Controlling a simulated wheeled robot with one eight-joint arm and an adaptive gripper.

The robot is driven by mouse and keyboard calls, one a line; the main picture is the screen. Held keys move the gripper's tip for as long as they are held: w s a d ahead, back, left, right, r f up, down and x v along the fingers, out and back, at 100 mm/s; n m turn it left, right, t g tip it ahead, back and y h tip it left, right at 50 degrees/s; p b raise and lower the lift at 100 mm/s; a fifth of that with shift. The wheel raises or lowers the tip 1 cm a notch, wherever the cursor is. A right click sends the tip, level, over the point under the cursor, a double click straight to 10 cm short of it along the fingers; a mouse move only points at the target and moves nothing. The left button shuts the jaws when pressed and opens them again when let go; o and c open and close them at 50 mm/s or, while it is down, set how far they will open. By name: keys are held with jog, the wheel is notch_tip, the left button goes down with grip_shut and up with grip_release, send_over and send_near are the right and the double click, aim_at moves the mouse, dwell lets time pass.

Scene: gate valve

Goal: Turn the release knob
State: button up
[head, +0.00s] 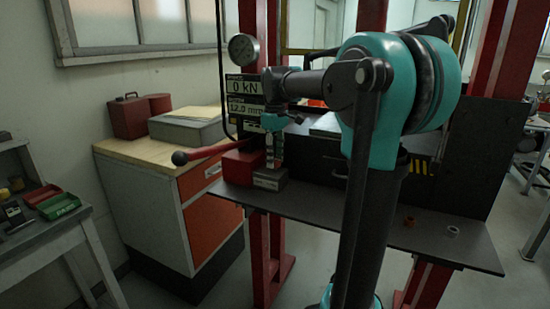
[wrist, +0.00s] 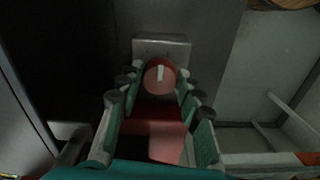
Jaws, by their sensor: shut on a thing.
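The release knob (wrist: 160,76) is a round red knob with a white mark across its face, seen in the middle of the wrist view. It sits in front of a grey block (wrist: 172,46), which also shows in the head view (head: 270,180). My gripper (head: 272,162) points down at this block beside the red pump body (head: 238,168). In the wrist view its green fingers with dark joints stand on both sides of the knob, shut on it. The white mark points roughly up and down in the wrist view. In the head view the fingers hide the knob.
A gauge (head: 243,48) and a display panel (head: 245,88) reading 0 kN stand behind my gripper. A small orange nut (head: 409,222) and a pale ring (head: 453,231) lie on the dark bench (head: 350,213).

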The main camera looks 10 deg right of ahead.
aim_at(275, 160)
jog(key=o, duration=1.1)
jog(key=shift+o, duration=0.2)
notch_tip(275, 160, up, 12)
